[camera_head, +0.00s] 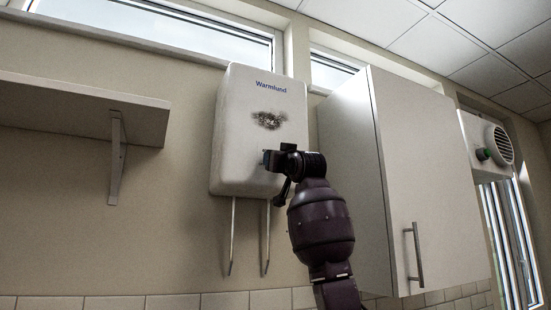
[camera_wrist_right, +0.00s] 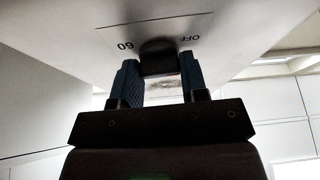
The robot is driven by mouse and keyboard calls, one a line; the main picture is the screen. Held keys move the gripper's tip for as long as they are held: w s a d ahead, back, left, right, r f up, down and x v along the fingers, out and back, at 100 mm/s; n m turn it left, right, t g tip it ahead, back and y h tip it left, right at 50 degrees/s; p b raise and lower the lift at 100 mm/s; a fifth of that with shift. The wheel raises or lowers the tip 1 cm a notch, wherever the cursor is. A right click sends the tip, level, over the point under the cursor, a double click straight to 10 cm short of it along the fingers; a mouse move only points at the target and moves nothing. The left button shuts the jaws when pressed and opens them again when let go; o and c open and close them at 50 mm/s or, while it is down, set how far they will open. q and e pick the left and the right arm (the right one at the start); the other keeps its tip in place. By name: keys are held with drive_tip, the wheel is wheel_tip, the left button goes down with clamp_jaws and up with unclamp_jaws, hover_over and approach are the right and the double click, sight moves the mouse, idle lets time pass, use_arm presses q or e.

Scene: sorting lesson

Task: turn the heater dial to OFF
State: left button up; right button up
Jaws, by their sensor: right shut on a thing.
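The labels "60" and "OFF" show upside down on the plate (camera_wrist_right: 185,27) on either side of the dial. The dial's pointer cannot be made out. My left gripper is not in view.
A white cabinet (camera_head: 425,180) with a bar handle stands close to the right of the heater and my right arm. A shelf (camera_head: 80,108) on a bracket is at the left. Two pipes (camera_head: 233,235) hang below the heater. A vent unit (camera_head: 485,145) is at the far right.

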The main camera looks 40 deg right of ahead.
drive_tip(key=shift+d+n+y+p, duration=0.1)
drive_tip(key=shift+n+y+p, duration=0.15)
drive_tip(key=shift+n+y, duration=1.15)
drive_tip(key=shift+d+n+y+p, duration=0.15)
drive_tip(key=shift+n+y, duration=0.45)
drive_tip(key=shift+n, duration=1.6)
drive_tip(key=shift+a+n, duration=0.1)
drive_tip(key=shift+n, duration=0.2)
drive_tip(key=o, duration=0.9)
drive_tip(key=shift+s, duration=0.1)
